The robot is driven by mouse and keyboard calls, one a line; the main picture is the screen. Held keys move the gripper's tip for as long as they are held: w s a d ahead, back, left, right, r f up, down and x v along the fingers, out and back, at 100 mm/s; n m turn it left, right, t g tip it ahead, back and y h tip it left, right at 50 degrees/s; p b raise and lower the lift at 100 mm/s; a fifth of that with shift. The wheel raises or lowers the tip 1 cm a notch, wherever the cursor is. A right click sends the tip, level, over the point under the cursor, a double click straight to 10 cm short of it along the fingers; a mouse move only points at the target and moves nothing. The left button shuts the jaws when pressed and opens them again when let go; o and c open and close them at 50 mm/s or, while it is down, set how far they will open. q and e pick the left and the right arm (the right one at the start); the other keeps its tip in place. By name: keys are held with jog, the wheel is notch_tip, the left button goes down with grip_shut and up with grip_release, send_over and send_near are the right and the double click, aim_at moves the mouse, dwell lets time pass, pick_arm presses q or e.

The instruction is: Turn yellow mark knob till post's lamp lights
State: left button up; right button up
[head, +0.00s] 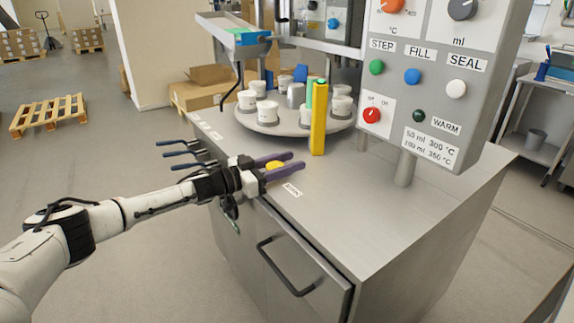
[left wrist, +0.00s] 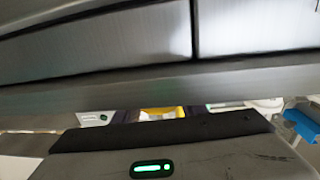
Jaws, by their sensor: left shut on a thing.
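The yellow mark knob (head: 275,165) sits near the front left edge of the steel worktop, beside a small "MARK" label (head: 293,190). My left gripper (head: 296,161) has its two purple fingers on either side of the knob, shut on it. In the left wrist view the yellow knob (left wrist: 162,113) shows partly between the fingers, above the dark gripper body. A yellow post (head: 318,122) stands upright behind the knob. Green shows at the post's top and left side; I cannot tell whether its lamp is lit. My right gripper is not in view.
A round turntable (head: 270,122) with several white jars stands behind. A grey control panel (head: 440,95) with knobs and buttons rises at the right on a post. Lever handles (head: 185,150) stick out at the left. The worktop's front (head: 350,215) is clear.

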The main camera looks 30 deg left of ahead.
pick_arm(q)
jog(key=shift+a+r, duration=0.1)
jog(key=shift+r, duration=0.05)
jog(key=o, duration=1.1)
jog(key=shift+c, duration=0.2)
jog(key=shift+s+a+f, duration=0.15)
jog(key=shift+s+f, duration=0.05)
jog(key=shift+s, duration=0.15)
jog(key=v, duration=0.9)
jog(key=shift+s+a+r, duration=0.1)
jog(key=shift+s+a, duration=0.05)
